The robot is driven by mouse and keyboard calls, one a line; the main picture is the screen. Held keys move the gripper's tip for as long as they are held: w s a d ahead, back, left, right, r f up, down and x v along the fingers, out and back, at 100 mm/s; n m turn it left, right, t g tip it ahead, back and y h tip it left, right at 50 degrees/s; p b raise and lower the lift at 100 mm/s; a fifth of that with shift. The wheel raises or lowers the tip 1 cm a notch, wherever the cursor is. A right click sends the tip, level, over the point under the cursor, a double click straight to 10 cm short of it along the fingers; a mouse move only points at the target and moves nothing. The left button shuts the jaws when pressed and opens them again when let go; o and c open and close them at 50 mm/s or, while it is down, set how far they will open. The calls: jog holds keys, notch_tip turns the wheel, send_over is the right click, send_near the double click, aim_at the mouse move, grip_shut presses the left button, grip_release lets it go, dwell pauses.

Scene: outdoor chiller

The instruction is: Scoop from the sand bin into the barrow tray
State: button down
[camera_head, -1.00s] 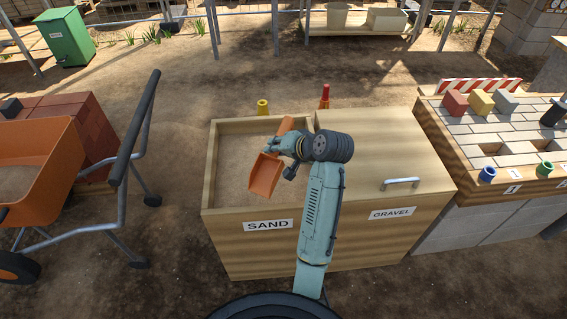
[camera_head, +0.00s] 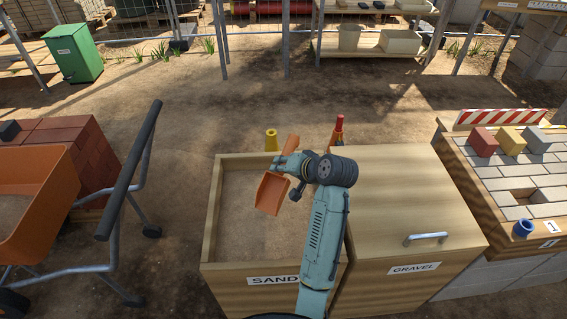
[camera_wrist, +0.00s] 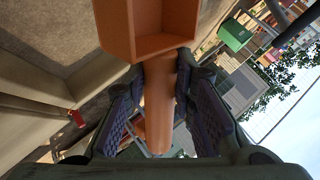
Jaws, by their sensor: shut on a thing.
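My gripper (camera_head: 288,167) is shut on the handle of an orange scoop (camera_head: 271,194). In the wrist view the gripper's fingers (camera_wrist: 160,95) close around the scoop's handle (camera_wrist: 158,115), and its pan (camera_wrist: 150,25) looks empty. The scoop is over the open sand bin (camera_head: 208,236), above the sand (camera_head: 240,215). The barrow's orange tray (camera_head: 48,212) is at the left edge, partly cut off, with sand-coloured material in it.
The lidded gravel bin (camera_head: 420,200) adjoins the sand bin on the right. The barrow's grey handle (camera_head: 130,170) rises between tray and bin. Red bricks (camera_head: 85,150) stand behind the barrow. A yellow object (camera_head: 271,140) and a red-topped one (camera_head: 338,130) stand behind the bins.

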notch_tip(320, 180, down, 14)
jog(key=b, duration=0.8)
jog(key=shift+f+b, duration=0.2)
jog(key=shift+b, duration=0.2)
jog(key=shift+w, duration=0.1)
notch_tip(320, 180, up, 14)
jog(key=p, duration=1.1)
jog(key=shift+f+p, duration=0.25)
jog(key=shift+p, duration=0.1)
jog(key=shift+r, duration=1.3)
jog(key=shift+f, duration=0.1)
